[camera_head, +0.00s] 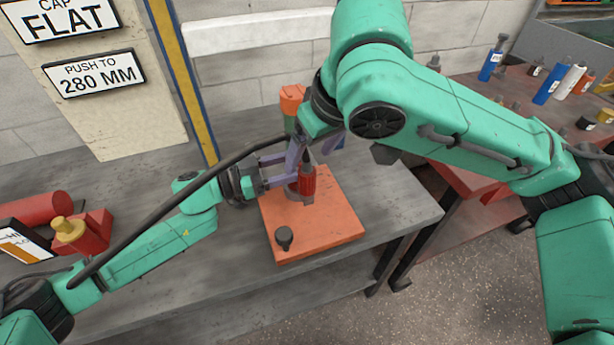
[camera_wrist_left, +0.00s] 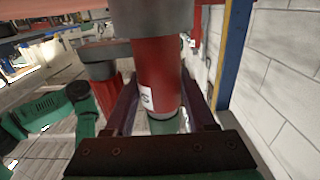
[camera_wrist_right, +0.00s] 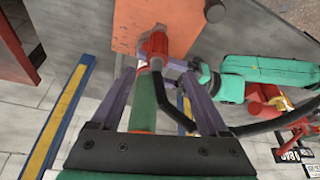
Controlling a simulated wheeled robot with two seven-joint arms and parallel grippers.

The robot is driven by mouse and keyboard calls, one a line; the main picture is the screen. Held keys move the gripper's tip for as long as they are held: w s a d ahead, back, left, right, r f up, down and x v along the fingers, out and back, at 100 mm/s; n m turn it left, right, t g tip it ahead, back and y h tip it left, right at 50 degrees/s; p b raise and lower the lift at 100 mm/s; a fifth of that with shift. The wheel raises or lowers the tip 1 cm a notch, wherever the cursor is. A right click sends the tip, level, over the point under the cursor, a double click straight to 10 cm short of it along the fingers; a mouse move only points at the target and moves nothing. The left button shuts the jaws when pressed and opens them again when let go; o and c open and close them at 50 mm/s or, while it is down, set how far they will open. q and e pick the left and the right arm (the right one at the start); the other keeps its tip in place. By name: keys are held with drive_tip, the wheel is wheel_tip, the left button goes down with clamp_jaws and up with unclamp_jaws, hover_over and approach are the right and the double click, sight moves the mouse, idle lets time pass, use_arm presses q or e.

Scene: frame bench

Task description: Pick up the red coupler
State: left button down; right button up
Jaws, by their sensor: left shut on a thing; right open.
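The red coupler (camera_head: 307,181) is over the orange board, partly hidden by fingers. My left gripper (camera_head: 290,168) reaches in from the left and is shut on a red cylinder. In the left wrist view this red cylinder (camera_wrist_left: 156,82) has a small white label and a grey part at its top edge; a ribbed red piece (camera_wrist_left: 106,92) shows beside it. My right gripper (camera_head: 319,148) is open, just above and behind the coupler. In the right wrist view red parts (camera_wrist_right: 153,47) show beyond its fingers (camera_wrist_right: 160,85), and I cannot tell whether they touch.
The orange board (camera_head: 330,226) lies on the grey bench and carries a dark knob (camera_head: 284,237). An orange-topped green cylinder (camera_head: 291,99) stands behind my right gripper. Red parts with a yellow knob (camera_head: 68,228) are at left. A red table (camera_head: 520,105) with bottles is at right.

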sight(310, 163)
drive_tip(key=x, duration=0.6)
drive_tip(key=shift+w+d+f, duration=0.1)
drive_tip(key=shift+w+d, duration=0.05)
drive_tip(key=shift+d, duration=0.1)
clamp_jaws()
use_arm(q)
drive_tip(key=shift+c, duration=0.7)
unclamp_jaws()
use_arm(e)
wheel_tip(310, 163, up, 28)
use_arm(q)
drive_tip(key=shift+a, duration=0.15)
